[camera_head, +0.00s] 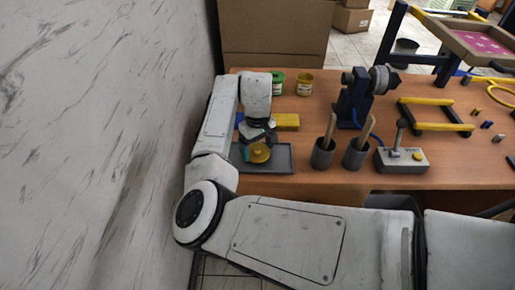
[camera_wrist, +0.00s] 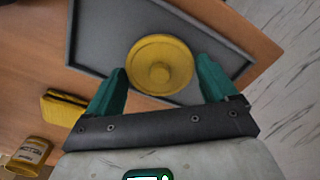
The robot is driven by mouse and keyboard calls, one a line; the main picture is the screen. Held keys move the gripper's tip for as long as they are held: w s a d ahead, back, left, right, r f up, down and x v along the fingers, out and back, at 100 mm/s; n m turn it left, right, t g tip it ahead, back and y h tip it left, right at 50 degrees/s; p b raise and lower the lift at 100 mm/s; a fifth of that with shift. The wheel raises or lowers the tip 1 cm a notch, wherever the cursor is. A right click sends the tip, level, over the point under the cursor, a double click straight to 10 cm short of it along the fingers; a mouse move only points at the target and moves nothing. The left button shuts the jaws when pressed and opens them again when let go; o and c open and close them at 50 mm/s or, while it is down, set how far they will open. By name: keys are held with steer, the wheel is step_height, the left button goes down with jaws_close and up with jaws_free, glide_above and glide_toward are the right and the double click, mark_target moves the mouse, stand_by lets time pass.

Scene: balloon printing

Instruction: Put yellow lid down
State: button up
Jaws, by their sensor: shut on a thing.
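The round yellow lid (camera_head: 259,154) is at my gripper (camera_head: 261,138) over the grey tray (camera_head: 282,163) at the left of the table. In the wrist view, the lid (camera_wrist: 160,50) lies flat to the camera, with a round knob at its middle. The two green fingers of my gripper (camera_wrist: 162,68) stand on either side of it and are shut on it. The tray (camera_wrist: 88,45) shows beneath the lid. I cannot tell whether the lid touches the tray.
A yellow block (camera_head: 286,121), a green can (camera_head: 277,83) and a yellow can (camera_head: 304,84) stand behind the tray. A marbled wall (camera_head: 95,130) is close on the left.

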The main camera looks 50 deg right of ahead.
mark_target(258, 149)
steer(key=shift+f, duration=0.7)
steer(key=shift+f, duration=0.15)
steer(key=o, duration=0.8)
step_height(258, 149, up, 12)
steer(key=shift+r+b, duration=0.15)
steer(key=shift+b, duration=0.5)
